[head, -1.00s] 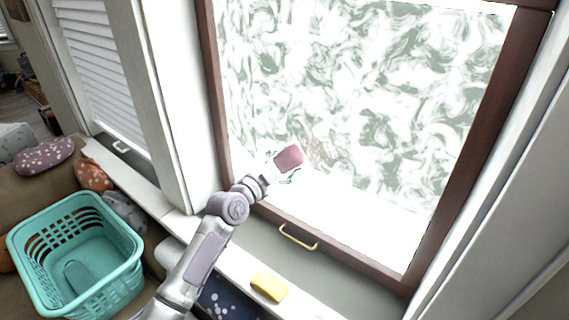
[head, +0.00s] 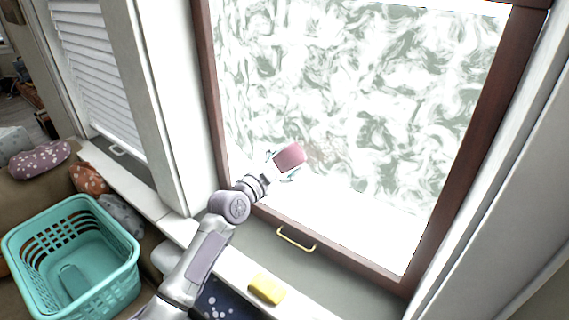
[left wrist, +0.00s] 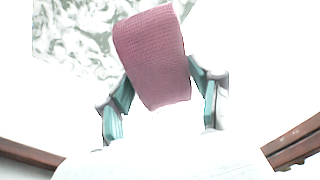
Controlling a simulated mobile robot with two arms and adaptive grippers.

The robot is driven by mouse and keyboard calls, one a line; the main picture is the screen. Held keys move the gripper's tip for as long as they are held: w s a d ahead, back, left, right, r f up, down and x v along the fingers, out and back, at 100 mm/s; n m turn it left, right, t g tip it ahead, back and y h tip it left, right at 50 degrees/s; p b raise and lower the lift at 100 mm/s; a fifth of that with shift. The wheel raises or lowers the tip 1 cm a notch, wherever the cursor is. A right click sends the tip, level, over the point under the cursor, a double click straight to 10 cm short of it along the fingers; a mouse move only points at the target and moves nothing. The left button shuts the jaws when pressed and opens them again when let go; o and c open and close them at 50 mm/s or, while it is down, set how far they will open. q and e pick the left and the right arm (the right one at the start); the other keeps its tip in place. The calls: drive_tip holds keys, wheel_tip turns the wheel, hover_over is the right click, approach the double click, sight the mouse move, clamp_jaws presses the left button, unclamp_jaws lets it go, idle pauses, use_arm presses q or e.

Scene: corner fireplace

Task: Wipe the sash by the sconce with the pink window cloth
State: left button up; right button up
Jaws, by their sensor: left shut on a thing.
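The pink window cloth (head: 290,157) is held up in front of the lower left part of the window sash. My left gripper (head: 279,165) is shut on the cloth; its arm comes up from the bottom of the head view. In the left wrist view the pink cloth (left wrist: 153,56) stands between the two teal-padded fingers of my left gripper (left wrist: 160,92). The sash (head: 365,110) has a dark red-brown frame and a glass pane with white and grey-green swirls. A faint brownish patch shows on the glass just right of the cloth. I cannot tell whether the cloth touches the glass. No sconce shows.
A yellow sponge (head: 267,288) lies on the sill below the brass sash handle (head: 296,239). A teal basket (head: 72,258) stands at lower left, with cushions (head: 39,160) behind it. White window trim (head: 165,95) borders the sash on the left.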

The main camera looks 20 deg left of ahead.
use_arm(q)
drive_tip(key=shift+w+d, duration=0.1)
drive_tip(key=shift+w, duration=0.2)
